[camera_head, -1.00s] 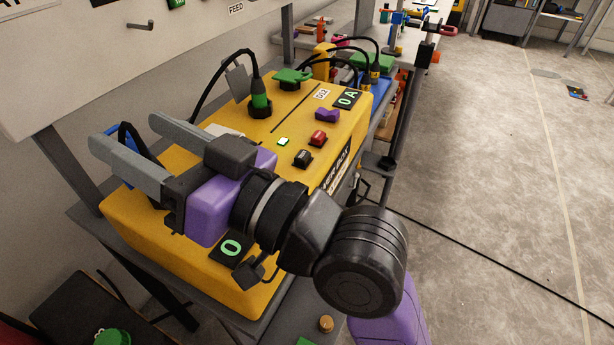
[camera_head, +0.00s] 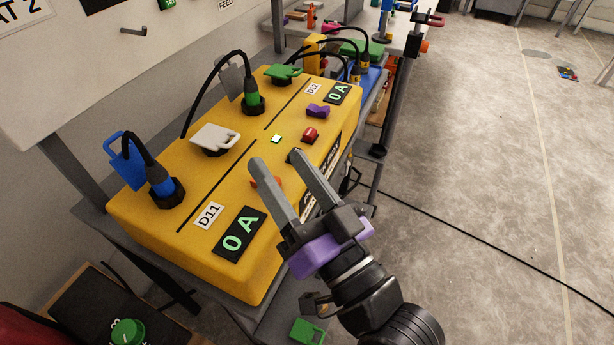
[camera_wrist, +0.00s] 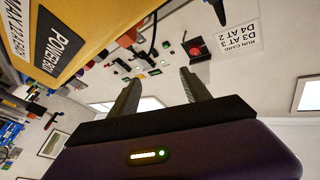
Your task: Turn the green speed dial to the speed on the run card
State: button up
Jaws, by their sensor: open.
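The green dial (camera_head: 128,333) sits on a dark unit at the lower left, partly cut off by the picture's bottom edge. Its setting is not clearly readable. The run card (camera_wrist: 238,40) shows upside down in the wrist view and seems to read "D3 at 3, D4 at 2". Part of a card reading "AT 2" (camera_head: 25,12) shows on the wall in the head view. My gripper (camera_head: 276,158) is open and empty, its fingers above the front of the yellow power box (camera_head: 150,232), to the right of the dial and well apart from it. Its fingers also show in the wrist view (camera_wrist: 160,76).
The power box bears a blue plug (camera_head: 161,187), a green plug (camera_head: 253,101), a white lever (camera_head: 214,138), a green lever (camera_head: 283,73) and two "0 A" displays. A black cable crosses the floor at right. Open floor (camera_head: 470,170) lies beyond.

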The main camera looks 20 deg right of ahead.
jog(key=shift+s+d+f+m+h+p, duration=0.15)
jog(key=shift+s+d+f+m+h, duration=0.05)
jog(key=shift+s+d+f+h, duration=0.4)
jog(key=shift+s+d+f+m+h+p, duration=0.15)
jog(key=shift+s+d+f+m+h, duration=0.15)
jog(key=shift+d, duration=0.35)
jog(key=shift+o, duration=0.2)
jog(key=shift+r, duration=0.1)
